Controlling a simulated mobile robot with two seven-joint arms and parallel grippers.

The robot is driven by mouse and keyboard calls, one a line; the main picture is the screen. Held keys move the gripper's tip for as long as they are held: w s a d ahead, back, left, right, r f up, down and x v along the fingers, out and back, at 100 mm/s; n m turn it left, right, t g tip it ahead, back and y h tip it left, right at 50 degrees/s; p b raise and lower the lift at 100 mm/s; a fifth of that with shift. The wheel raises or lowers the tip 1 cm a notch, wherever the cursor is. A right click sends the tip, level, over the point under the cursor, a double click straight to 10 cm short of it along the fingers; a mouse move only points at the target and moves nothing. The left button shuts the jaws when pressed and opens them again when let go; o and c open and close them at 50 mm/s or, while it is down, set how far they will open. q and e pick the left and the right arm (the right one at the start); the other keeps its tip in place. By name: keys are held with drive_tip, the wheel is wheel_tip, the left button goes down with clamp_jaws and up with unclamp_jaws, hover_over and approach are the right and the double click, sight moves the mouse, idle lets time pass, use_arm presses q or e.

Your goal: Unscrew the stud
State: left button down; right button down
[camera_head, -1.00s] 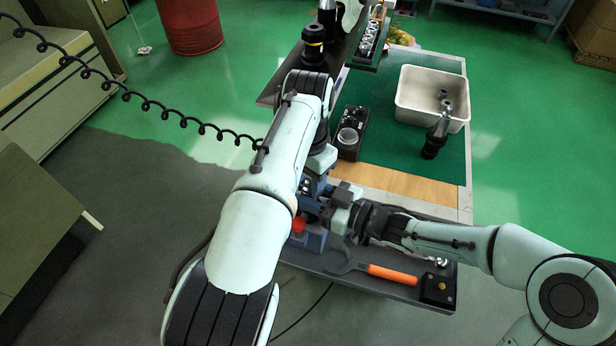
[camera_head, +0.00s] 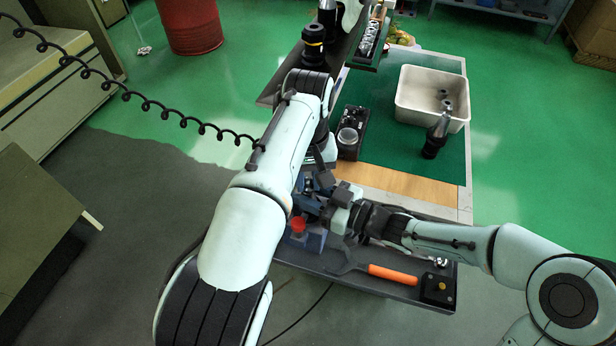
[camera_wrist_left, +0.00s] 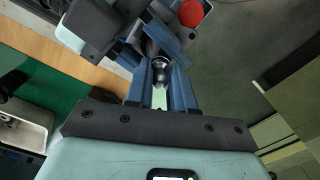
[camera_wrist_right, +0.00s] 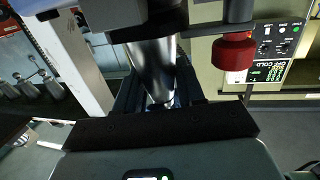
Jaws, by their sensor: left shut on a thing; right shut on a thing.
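The stud (camera_wrist_left: 160,72) is a small shiny metal piece with a rounded head. In the left wrist view it sits between the two blue fingers of my left gripper (camera_wrist_left: 161,92), which is shut on it. In the right wrist view a bright metal cylinder (camera_wrist_right: 154,65) runs between the dark fingers of my right gripper (camera_wrist_right: 156,98), which is shut on it. In the head view my left gripper (camera_head: 318,188) and right gripper (camera_head: 338,212) meet over the cart; the arms mostly hide the stud there. How the stud joins the cylinder is unclear.
A red knob (camera_head: 298,225) sits close beside both grippers. A white bin (camera_head: 408,105) stands on the green mat behind.

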sight(308, 179)
use_arm(q)
drive_tip(key=shift+r, duration=0.15)
use_arm(e)
drive_tip(key=shift+f, duration=0.15)
idle(0.4)
use_arm(q)
drive_tip(key=shift+r, duration=1)
drive_tip(key=shift+r, duration=1.95)
use_arm(e)
drive_tip(key=c, duration=0.6)
unclamp_jaws()
drive_tip(key=f+v, duration=0.1)
drive_tip(key=v, duration=1.1)
use_arm(q)
wheel_tip(308, 179, up, 6)
drive_tip(key=p, duration=0.4)
use_arm(e)
wheel_tip(308, 179, up, 7)
drive_tip(key=w, duration=0.2)
drive_tip(key=shift+r, duration=0.2)
